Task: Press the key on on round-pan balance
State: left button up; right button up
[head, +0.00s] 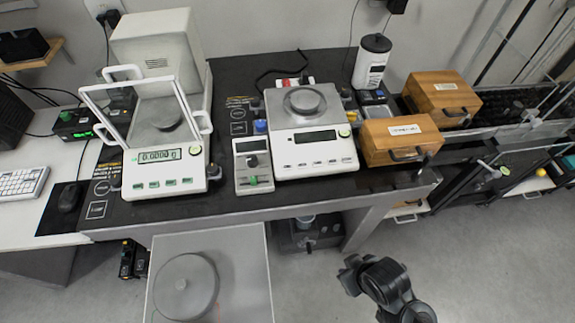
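The round-pan balance (315,165) stands on the dark weighing table, right of the middle of its top. Its round metal pan (304,100) is empty. Its display (315,136) is dark with no digits visible. Several small keys lie along its front panel below the display; their labels are too small to read. My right gripper (352,273) is at the bottom, in front of the table and well apart from the balance. Its fingers are too dark and small to tell open from shut. My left gripper is not in view.
A second balance (164,185) with an open-framed shield reads 0.0000 g at left. A small grey device (253,166) stands close left of the round-pan balance. Wooden boxes (401,138) and (441,96) and a white bottle (371,62) stand at right. The table's front edge (270,208) is clear.

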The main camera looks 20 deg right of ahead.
grip_shut()
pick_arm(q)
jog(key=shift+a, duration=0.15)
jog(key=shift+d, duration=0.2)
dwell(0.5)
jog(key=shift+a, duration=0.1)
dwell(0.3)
